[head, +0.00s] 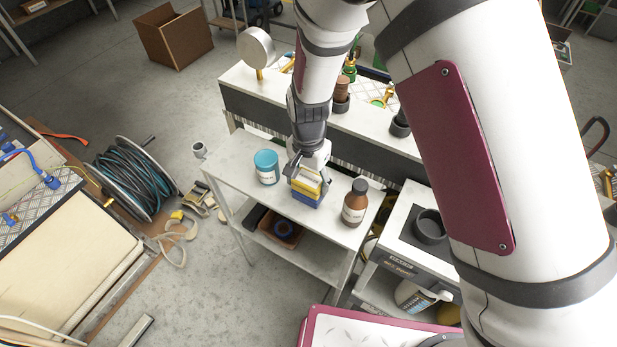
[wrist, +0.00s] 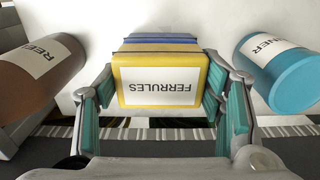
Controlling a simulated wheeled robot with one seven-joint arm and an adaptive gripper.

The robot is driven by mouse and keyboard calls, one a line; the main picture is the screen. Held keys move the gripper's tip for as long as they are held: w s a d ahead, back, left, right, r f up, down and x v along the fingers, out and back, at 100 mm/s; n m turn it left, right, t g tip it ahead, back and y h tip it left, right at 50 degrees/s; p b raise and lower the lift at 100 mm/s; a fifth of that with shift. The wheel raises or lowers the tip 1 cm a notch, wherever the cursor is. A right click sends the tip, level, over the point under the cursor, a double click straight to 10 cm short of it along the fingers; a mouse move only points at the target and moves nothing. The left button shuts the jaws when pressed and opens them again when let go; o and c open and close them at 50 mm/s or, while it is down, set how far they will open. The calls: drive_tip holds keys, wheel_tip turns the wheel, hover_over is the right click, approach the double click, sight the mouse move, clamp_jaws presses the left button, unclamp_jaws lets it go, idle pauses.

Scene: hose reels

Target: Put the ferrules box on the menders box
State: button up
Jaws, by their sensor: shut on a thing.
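The yellow ferrules box (head: 307,178) is between the fingers of my gripper (head: 309,170), over the white table. In the wrist view the ferrules box (wrist: 160,66) shows its FERRULES label upside down, with a finger of my gripper (wrist: 161,88) against each side. A blue box (head: 305,198) is directly below it in the head view and stands on the tabletop. The blue box shows as a strip beyond the yellow one in the wrist view (wrist: 160,42). Its label is hidden, so I cannot confirm it is the menders box. The boxes look aligned; I cannot tell whether they touch.
A teal tin (head: 266,167) stands left of the boxes and a brown bottle (head: 355,202) stands right, both close by. The white table (head: 232,172) has free room at its left end. A long bench (head: 237,88) with fittings runs behind.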

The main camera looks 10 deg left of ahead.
sight(309, 179)
drive_tip(key=o, duration=1.3)
drive_tip(key=shift+f, duration=0.1)
drive_tip(key=shift+c, duration=0.2)
wheel_tip(309, 179, up, 12)
drive_tip(key=b, duration=0.1)
drive_tip(key=shift+r, duration=0.2)
